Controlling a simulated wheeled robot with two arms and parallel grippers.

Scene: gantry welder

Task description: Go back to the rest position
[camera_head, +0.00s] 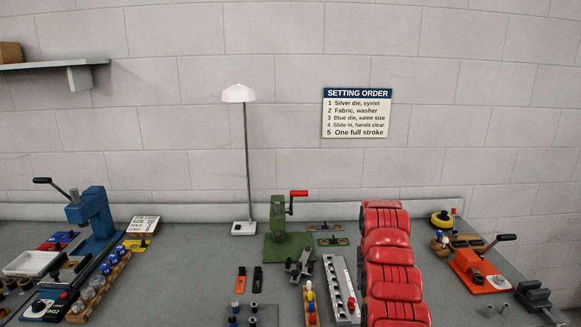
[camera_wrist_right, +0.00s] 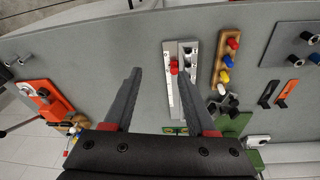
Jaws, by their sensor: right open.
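My right gripper (camera_wrist_right: 162,72) shows in the right wrist view with its two dark fingers spread apart. It is open, with nothing held between the fingers. It hangs over the grey bench, near a pale rail with a slot (camera_wrist_right: 184,95) that lies beyond the fingers. In the head view my red right arm rises at the right of centre, and the right gripper cannot be made out there. My left arm and left gripper are in neither view.
A blue press (camera_head: 92,218) stands at the left, a green press (camera_head: 279,225) near the middle, and an orange press (camera_head: 477,268) at the right. A lamp (camera_head: 244,160) stands at the back. A wooden peg block (camera_wrist_right: 227,62) lies beside the rail. Bare bench shows left of centre.

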